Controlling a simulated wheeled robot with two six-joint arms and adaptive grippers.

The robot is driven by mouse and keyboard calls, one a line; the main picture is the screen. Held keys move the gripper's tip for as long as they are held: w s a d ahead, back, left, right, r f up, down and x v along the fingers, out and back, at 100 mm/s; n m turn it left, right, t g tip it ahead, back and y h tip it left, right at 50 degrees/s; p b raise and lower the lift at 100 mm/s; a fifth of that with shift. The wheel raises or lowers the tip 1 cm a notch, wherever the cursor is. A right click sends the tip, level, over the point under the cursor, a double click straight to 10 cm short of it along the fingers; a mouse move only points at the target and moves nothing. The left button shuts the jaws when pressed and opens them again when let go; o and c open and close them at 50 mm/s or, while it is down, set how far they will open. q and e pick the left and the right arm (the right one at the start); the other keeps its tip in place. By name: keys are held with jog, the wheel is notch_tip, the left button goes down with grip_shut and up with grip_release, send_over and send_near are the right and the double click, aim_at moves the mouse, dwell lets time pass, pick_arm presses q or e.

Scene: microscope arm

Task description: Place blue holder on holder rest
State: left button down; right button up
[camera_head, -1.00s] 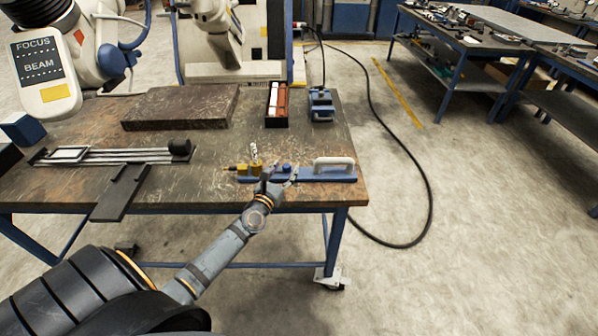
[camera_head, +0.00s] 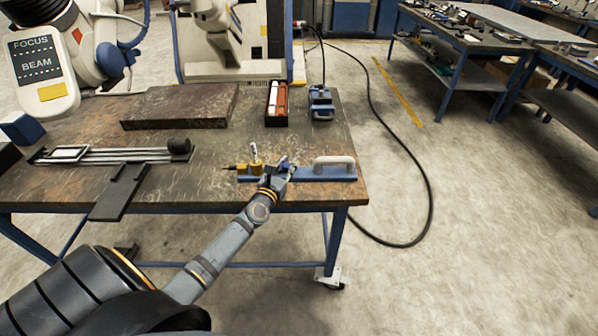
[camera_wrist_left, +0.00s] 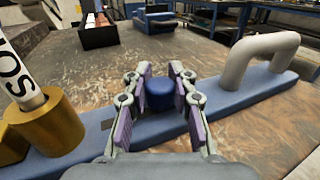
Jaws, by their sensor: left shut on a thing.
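The blue holder (camera_head: 318,177) is a long blue bar near the table's front right edge, with a white handle (camera_head: 333,162) on its right and brass fittings (camera_head: 249,168) on its left. In the left wrist view, a round blue knob (camera_wrist_left: 159,92) stands up from the bar (camera_wrist_left: 240,98). My left gripper (camera_head: 284,165) is shut on this knob, one finger on each side, as the left wrist view (camera_wrist_left: 160,78) shows. The bar seems to lie on the table. I cannot tell which thing is the holder rest. My right gripper is out of view.
A dark rail stand (camera_head: 125,155) and a black flat piece (camera_head: 122,192) are on the left of the table (camera_head: 215,150). A dark slab (camera_head: 180,106), a box of red and white items (camera_head: 277,104) and a blue block (camera_head: 321,105) stand farther back. The table's middle is clear.

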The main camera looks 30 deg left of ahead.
aim_at(287, 164)
pick_arm(q)
jog(key=shift+r, duration=0.15)
jog(key=shift+r+p, duration=0.45)
jog(key=shift+r, duration=0.05)
notch_tip(287, 164, up, 3)
jog(key=shift+s+f+p, duration=0.1)
jog(key=shift+p, duration=1.15)
jog(key=s+r+p, duration=0.6)
jog(key=s+r, duration=0.3)
jog(key=s, duration=0.4)
jog(key=shift+s+a, duration=0.35)
jog(key=shift+a, duration=0.1)
